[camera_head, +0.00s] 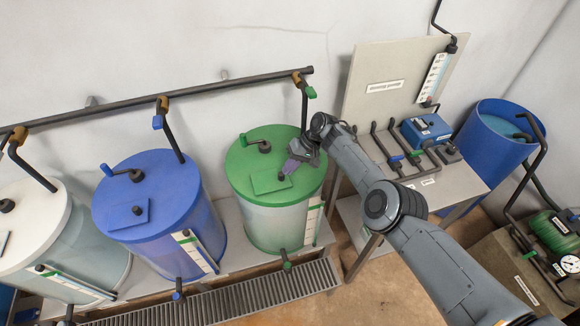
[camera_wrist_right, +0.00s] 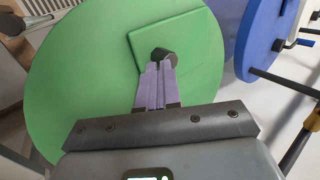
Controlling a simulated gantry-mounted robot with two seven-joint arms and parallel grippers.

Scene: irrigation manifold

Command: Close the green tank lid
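The green tank (camera_head: 271,216) stands right of the blue tank, with a round green top. Its square green lid (camera_head: 268,182) appears to lie flat on that top; it also shows in the right wrist view (camera_wrist_right: 195,42), with a dark round knob (camera_wrist_right: 164,55). My right gripper (camera_head: 289,168) is at the lid's knob, over the right side of the tank top. In the right wrist view its purple fingers (camera_wrist_right: 158,66) are together, their tips right at the knob's near side; whether they touch it I cannot tell. My left gripper is out of view.
The blue tank (camera_head: 180,236) and white tank (camera_head: 85,245) stand to the left. A dark pipe (camera_head: 215,87) with valves runs along the wall behind. A bench with pipes (camera_head: 440,185) and a blue barrel (camera_head: 490,145) are at the right. A floor grate (camera_head: 235,300) lies in front.

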